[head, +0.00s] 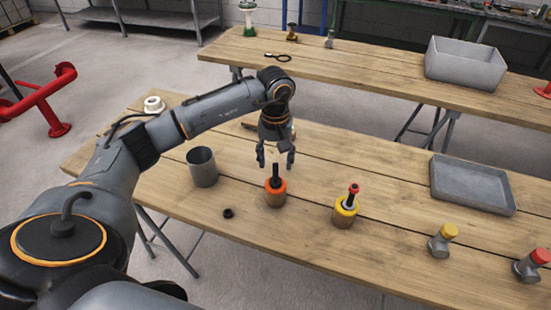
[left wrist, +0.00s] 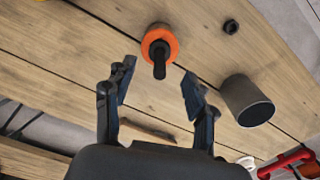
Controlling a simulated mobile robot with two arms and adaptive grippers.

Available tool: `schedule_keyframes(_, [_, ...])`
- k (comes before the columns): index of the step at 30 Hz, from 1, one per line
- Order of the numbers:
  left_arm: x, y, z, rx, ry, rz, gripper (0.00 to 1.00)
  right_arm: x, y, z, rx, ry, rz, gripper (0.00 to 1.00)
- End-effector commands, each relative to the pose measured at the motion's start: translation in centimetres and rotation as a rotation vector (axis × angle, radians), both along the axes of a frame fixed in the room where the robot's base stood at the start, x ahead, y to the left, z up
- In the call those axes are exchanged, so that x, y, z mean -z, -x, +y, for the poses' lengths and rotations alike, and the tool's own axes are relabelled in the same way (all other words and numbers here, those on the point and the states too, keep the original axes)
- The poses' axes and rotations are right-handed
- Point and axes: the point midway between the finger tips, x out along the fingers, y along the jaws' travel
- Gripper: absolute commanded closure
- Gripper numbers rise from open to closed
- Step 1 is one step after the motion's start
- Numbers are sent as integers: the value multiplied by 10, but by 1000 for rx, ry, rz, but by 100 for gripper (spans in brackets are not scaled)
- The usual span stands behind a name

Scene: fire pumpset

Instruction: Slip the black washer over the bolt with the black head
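The black washer (head: 228,213) lies flat on the near wooden table, in front of the grey cup; it also shows in the left wrist view (left wrist: 231,27). The bolt with the black head (head: 275,173) stands upright in a round wooden holder with an orange top (head: 275,186); in the left wrist view the bolt (left wrist: 159,62) points towards the camera. My left gripper (head: 276,160) is open and empty, pointing down close to this bolt, with its fingers apart from it. In the left wrist view the bolt lies beyond the gap between the fingertips (left wrist: 148,88). My right gripper is not in view.
A grey cup (head: 202,167) stands left of the orange-topped holder. A red-headed bolt (head: 353,192) stands in a yellow-topped holder (head: 345,212) to the right. Yellow-capped (head: 442,240) and red-capped (head: 532,266) fittings and a grey tray (head: 472,184) are farther right.

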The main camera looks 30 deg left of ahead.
Motion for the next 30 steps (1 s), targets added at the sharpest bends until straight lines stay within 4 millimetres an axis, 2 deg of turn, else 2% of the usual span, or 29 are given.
schedule_keyframes(5, [-1,0,0,0,0,0,45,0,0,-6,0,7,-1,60])
schedule_keyframes(8, [-10,-1,0,0,-1,-3,45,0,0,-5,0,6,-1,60])
schedule_keyframes(21, [-96,-1,1,0,-1,-4,45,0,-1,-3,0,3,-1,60])
schedule_keyframes(24, [-109,-1,1,0,0,-2,45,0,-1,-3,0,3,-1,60])
schedule_keyframes(30, [-120,-1,1,0,0,0,45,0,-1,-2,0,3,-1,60])
